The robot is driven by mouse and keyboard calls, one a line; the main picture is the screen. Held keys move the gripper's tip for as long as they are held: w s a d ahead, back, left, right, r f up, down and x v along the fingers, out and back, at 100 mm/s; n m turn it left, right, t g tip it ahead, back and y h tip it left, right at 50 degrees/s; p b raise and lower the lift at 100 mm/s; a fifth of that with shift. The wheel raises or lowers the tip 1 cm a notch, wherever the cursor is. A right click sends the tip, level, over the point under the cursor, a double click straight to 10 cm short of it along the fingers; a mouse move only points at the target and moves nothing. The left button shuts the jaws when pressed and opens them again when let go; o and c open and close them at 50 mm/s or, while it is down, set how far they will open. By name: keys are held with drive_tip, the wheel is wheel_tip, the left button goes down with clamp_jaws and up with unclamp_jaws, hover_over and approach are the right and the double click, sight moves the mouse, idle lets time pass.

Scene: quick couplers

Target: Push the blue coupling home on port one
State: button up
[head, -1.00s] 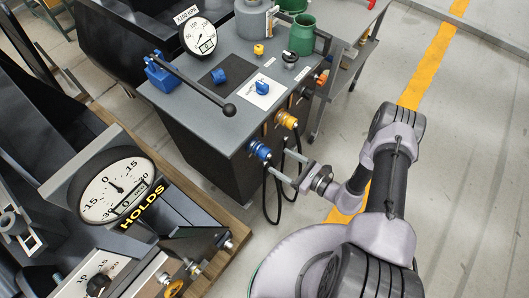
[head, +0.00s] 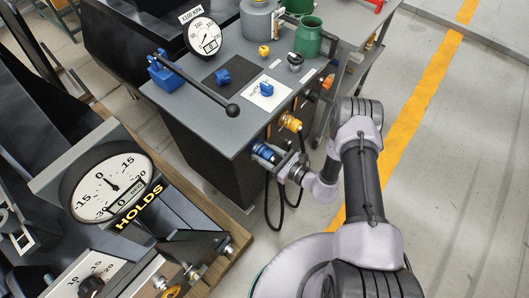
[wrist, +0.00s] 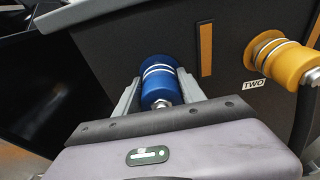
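The blue coupling (head: 264,151) sits at the left port on the side of the dark bench, and it also shows in the wrist view (wrist: 157,78) with pale rings around it. My gripper (head: 284,163) is at the coupling. In the wrist view its two fingers (wrist: 159,77) lie one on each side of the coupling, with their tips close to its sides. I cannot tell whether they touch it. The palm is close in front of the coupling's near end. The inner end of the coupling and how deep it sits are hard to see.
A yellow coupling (head: 290,122) is on the port to the right, by a label reading TWO (wrist: 254,84). Dark hoses (head: 268,205) hang below the ports. A wooden-edged bench (head: 232,254) with a dial stands at left. The bench top has a long lever (head: 200,90).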

sight(271, 158)
drive_tip(key=c, duration=0.3)
drive_tip(key=o, duration=0.7)
clamp_jaws()
drive_tip(key=shift+f+v, duration=0.15)
drive_tip(key=shift+v, duration=0.9)
drive_tip(key=shift+f+v, duration=0.2)
drive_tip(key=shift+v, duration=0.9)
drive_tip(key=shift+d, duration=0.1)
drive_tip(key=shift+f+p+v, duration=0.15)
drive_tip(key=shift+p+v, duration=0.05)
drive_tip(key=shift+v, duration=0.75)
drive_tip(key=shift+f+p+v, duration=0.15)
drive_tip(key=shift+p+v, duration=0.05)
drive_tip(key=shift+v, duration=0.8)
